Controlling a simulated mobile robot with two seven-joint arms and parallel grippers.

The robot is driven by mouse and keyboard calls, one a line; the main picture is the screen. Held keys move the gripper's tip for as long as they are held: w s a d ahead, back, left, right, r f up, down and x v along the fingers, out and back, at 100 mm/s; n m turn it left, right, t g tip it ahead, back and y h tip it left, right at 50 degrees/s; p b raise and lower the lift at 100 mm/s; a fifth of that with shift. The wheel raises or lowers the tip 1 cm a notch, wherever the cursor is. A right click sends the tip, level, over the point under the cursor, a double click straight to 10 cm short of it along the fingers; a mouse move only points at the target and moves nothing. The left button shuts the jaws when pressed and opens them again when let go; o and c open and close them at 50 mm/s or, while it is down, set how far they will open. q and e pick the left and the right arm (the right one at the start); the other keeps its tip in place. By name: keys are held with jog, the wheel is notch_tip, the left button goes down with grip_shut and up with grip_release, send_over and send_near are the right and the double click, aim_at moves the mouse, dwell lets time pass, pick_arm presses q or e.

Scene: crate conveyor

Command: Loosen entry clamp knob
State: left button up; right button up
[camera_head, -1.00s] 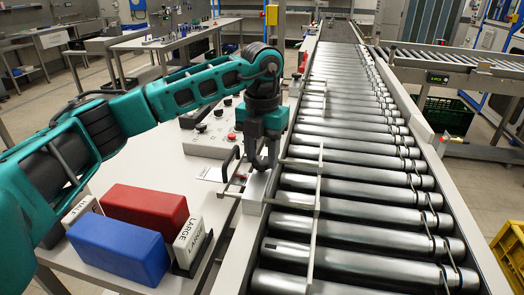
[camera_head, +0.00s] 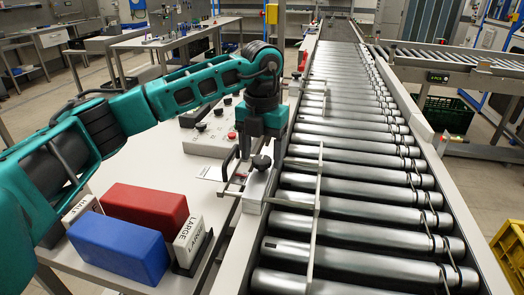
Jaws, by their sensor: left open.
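The entry clamp knob (camera_head: 262,163) is small, dark and round. It sits on a pale metal clamp block (camera_head: 256,188) at the left edge of the roller conveyor. My left gripper (camera_head: 262,146) points down right over the knob, its fingers open, one on each side. The knob shows between and slightly below the fingertips, and I cannot tell if any finger touches it. My right gripper is not in view.
The conveyor (camera_head: 350,170) with metal rollers runs away on the right, with a thin guide rail (camera_head: 317,200) along it. A red block (camera_head: 146,208), a blue block (camera_head: 118,248) and label cards stand on the left table. A control panel (camera_head: 212,140) is behind.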

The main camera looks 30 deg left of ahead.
aim_at(262, 159)
pick_arm(q)
notch_tip(262, 159, up, 13)
dwell(0.4)
jog(key=shift+s+f, duration=0.1)
dwell(0.4)
